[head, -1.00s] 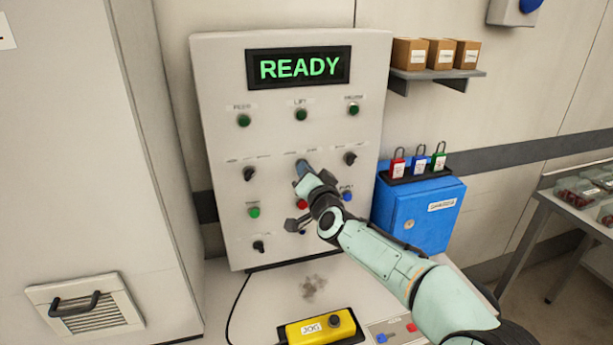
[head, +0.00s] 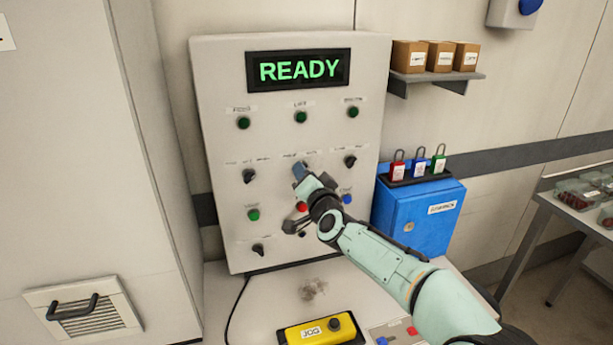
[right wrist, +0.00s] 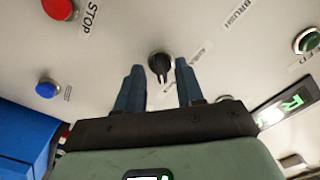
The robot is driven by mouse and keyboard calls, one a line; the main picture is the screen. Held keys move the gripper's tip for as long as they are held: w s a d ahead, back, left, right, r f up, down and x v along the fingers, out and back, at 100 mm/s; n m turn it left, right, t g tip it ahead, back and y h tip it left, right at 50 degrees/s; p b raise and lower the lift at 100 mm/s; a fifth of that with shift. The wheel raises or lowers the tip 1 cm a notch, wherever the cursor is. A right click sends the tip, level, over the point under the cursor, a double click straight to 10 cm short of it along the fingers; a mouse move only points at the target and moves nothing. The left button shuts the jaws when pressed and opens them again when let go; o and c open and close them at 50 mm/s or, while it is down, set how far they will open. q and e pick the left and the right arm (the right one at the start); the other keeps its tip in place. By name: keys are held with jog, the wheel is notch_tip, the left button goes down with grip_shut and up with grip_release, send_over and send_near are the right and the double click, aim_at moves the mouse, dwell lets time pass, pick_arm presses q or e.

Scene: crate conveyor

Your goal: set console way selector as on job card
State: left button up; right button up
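The console (head: 225,140) is an upright pale panel with a green READY display (head: 299,68). Three black selectors sit in its middle row: the left one (head: 249,176), the right one (head: 350,160) and a middle one hidden by my right gripper (head: 300,172) in the head view. In the right wrist view the two blue fingers of this gripper (right wrist: 158,88) are open, with the middle selector (right wrist: 160,66) between them and gaps on both sides. Its narrow grip points down in that picture. Its labels are too small to read. No job card is legible. My left gripper is out of view.
A lower black selector (head: 258,250) is at left. A yellow JOG box (head: 320,328) lies on the desk. A blue cabinet (head: 418,215) with padlocks stands at right.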

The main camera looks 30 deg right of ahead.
jog(key=v, duration=1.3)
jog(key=shift+s, duration=0.2)
